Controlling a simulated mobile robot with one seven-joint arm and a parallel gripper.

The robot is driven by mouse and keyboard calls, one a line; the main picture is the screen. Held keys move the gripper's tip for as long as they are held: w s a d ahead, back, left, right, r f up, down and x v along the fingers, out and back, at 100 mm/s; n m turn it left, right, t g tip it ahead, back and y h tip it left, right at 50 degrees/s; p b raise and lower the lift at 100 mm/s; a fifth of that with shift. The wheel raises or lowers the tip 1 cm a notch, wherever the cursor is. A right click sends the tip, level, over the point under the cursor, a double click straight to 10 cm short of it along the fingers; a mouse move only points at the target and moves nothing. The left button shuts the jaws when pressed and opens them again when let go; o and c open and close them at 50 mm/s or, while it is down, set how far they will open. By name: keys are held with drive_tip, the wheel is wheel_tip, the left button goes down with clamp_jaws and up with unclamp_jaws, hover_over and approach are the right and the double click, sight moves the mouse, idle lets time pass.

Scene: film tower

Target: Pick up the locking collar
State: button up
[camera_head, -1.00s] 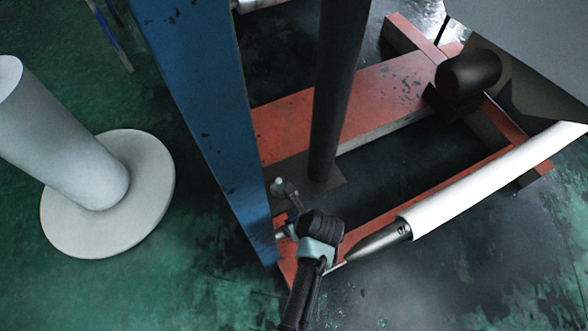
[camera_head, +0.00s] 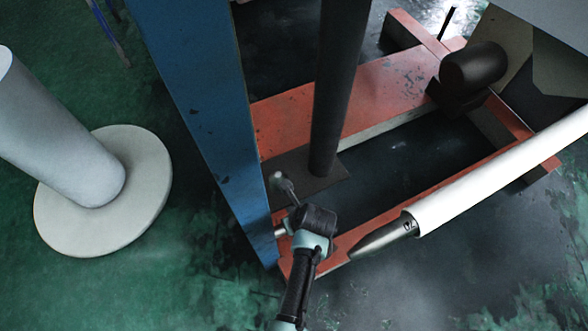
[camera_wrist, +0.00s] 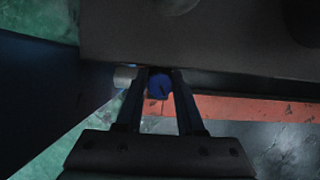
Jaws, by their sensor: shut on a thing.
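The locking collar looks to be the small round blue piece (camera_wrist: 160,86) in the wrist view. It sits between the two dark fingers of my gripper (camera_wrist: 160,76), which are shut on it. A short pale metal cylinder (camera_wrist: 124,77) is just left of the left finger. In the head view my dark and teal wrist (camera_head: 312,238) is low in the middle, at the foot of the blue post. The collar and fingertips cannot be made out clearly there.
The blue post (camera_head: 200,110) stands close on the left of my wrist. A dark column (camera_head: 338,90) rises from the red frame (camera_head: 290,125) behind it. A white roller with a metal tip (camera_head: 480,188) lies to the right. A white flanged spool (camera_head: 140,205) stands at far left on open green floor.

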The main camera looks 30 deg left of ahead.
clamp_jaws()
idle(0.8)
drive_tip(key=shift+r+p, duration=0.15)
drive_tip(key=shift+p, duration=0.15)
drive_tip(key=shift+r, duration=0.1)
drive_tip(key=w+d+b, duration=0.2)
drive_tip(key=w+d, duration=0.9)
drive_tip(key=w, duration=0.3)
drive_tip(key=shift+w, duration=0.15)
idle(0.4)
